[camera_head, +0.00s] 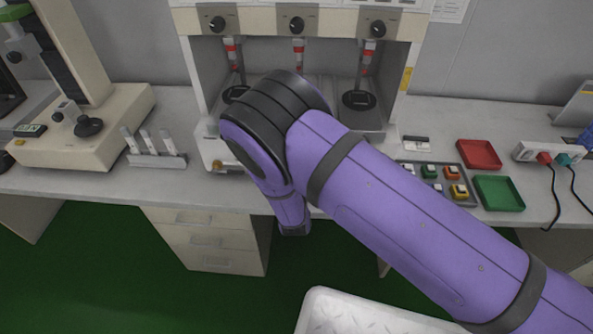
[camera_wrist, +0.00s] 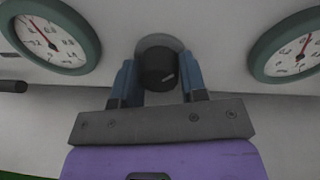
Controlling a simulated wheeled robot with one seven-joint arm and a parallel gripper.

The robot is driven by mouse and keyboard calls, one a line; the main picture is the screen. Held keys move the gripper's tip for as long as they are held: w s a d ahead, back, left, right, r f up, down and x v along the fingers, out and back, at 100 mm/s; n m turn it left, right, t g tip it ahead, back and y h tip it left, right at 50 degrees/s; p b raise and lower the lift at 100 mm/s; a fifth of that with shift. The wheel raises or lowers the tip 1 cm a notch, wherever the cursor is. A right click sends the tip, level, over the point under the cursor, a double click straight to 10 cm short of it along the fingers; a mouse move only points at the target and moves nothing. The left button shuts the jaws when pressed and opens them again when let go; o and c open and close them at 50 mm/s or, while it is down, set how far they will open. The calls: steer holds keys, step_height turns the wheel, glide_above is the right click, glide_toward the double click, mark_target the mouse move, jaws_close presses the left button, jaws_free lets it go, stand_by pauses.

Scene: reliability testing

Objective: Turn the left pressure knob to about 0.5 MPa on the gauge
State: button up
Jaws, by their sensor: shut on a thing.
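A dark round knob (camera_wrist: 157,68) with a short white mark sits on the grey panel between two gauges in the wrist view. My gripper (camera_wrist: 159,76) is shut on this knob, with one blue finger on each side. The white mark shows at the knob's lower right. The left gauge (camera_wrist: 48,43) has a green-grey rim and a red needle pointing to the upper left; its numbers are too small to read surely. The right gauge (camera_wrist: 290,50) is cut off by the picture edge, its red needle pointing up and right. My arm hides the knob in the head view.
The test machine (camera_head: 188,22) stands on the bench with upper dials and hanging clamps. A microscope-like stand (camera_head: 100,118) and a vial rack (camera_head: 158,160) are left. A button box (camera_head: 462,203), red tray (camera_head: 479,154) and green tray (camera_head: 498,193) are right.

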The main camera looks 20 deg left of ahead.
steer(key=shift+f, duration=0.1)
stand_by(0.4)
steer(key=o, duration=0.9)
steer(key=shift+s, duration=0.1)
steer(key=v, duration=1)
steer(key=shift+s+d, duration=0.2)
steer(key=shift+s, duration=0.1)
